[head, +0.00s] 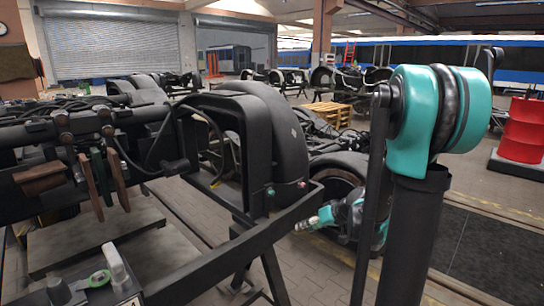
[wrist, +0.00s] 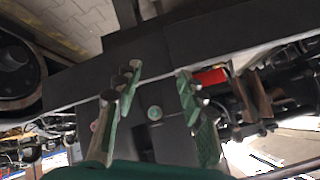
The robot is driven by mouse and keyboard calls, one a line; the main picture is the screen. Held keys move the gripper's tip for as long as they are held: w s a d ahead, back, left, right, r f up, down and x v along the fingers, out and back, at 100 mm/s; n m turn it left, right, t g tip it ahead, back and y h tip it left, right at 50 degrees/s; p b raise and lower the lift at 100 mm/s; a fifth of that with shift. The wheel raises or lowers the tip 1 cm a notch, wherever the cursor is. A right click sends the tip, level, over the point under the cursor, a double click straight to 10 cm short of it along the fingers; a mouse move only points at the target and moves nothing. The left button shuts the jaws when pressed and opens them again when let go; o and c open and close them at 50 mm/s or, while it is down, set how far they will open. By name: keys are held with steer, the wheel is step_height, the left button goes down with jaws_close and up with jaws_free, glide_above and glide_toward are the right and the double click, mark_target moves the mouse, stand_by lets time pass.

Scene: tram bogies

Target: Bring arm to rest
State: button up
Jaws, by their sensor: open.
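My arm stands at the right of the head view, with a teal and black joint (head: 440,110) on top of a dark column. Its teal lower part hangs behind the column, beside the dark bogie frame. In the wrist view my gripper (wrist: 158,72) shows two green-padded fingers spread apart, with nothing between them. Behind the fingers lies a dark flat beam (wrist: 75,85) of the bogie. I cannot tell the exact gap between the fingers and the beam.
A large bogie (head: 255,125) fills the left and centre. A bottle (head: 115,262) and a green tape roll (head: 97,279) are at the lower left. A wooden pallet stack (head: 328,115) stands behind. A red barrel (head: 522,130) stands at right. Dark floor (head: 490,250) at the right is clear.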

steer(key=s+d+f+m+g+h, duration=0.1)
steer(key=s+d+f+h, duration=0.1)
steer(key=s, duration=0.9)
steer(key=s+d+f+m+g+h, duration=0.1)
steer(key=s+d+f+m+h, duration=0.1)
steer(key=s, duration=0.9)
steer(key=d+f+h, duration=0.1)
steer(key=d+h, duration=0.1)
steer(key=h, duration=0.1)
steer(key=shift+f, duration=0.15)
stand_by(1.1)
